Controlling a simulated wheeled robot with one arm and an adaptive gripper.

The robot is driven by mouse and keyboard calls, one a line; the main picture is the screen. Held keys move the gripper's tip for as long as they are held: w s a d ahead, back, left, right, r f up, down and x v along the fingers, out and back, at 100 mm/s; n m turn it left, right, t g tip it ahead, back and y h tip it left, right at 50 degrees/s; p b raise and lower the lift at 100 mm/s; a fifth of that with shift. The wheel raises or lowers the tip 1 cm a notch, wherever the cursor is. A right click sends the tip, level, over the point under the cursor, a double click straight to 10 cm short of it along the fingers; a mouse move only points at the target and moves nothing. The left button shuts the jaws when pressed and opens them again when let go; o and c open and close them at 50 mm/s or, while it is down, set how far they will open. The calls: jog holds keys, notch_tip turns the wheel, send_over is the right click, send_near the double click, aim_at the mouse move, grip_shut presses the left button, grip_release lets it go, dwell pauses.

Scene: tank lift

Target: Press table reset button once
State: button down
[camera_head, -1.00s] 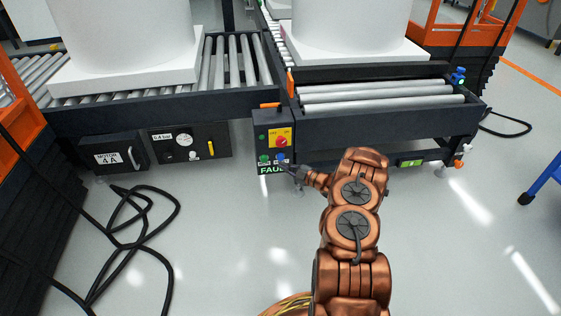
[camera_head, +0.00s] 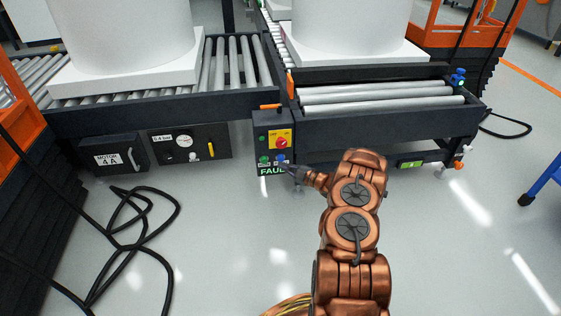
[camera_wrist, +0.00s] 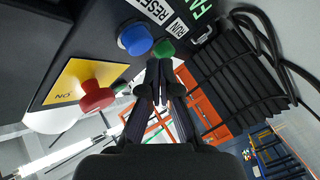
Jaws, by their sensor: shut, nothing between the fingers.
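The control box (camera_head: 262,124) hangs under the roller tables and carries a red mushroom button (camera_head: 281,142) on a yellow plate. Below it are a green button (camera_head: 263,160) and a blue button (camera_head: 281,157). In the wrist view the blue button (camera_wrist: 135,39) is beside the label RESET, partly cut off, and the green button (camera_wrist: 164,48) is near RUN. My gripper (camera_head: 287,167) is shut and empty, just below right of the blue button. In the wrist view its fingertips (camera_wrist: 159,66) are just below the blue and green buttons; I cannot tell whether they touch.
The red button (camera_wrist: 97,97) stands out left of my fingers in the wrist view. Black cables (camera_head: 130,220) lie on the left floor. The floor at right is mostly clear.

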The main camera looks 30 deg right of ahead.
jog(key=shift+w, duration=0.15)
dwell(0.5)
jog(key=shift+w+d+p, duration=0.15)
jog(key=shift+w+p, duration=0.1)
jog(key=shift+p, duration=0.15)
jog(key=shift+w+d, duration=0.2)
jog(key=shift+w, duration=0.2)
dwell(0.8)
jog(key=shift+s+p, duration=0.1)
jog(key=shift+p, duration=0.25)
jog(key=shift+s+a+p, duration=0.35)
jog(key=shift+s+p, duration=0.4)
jog(key=shift+p, duration=0.05)
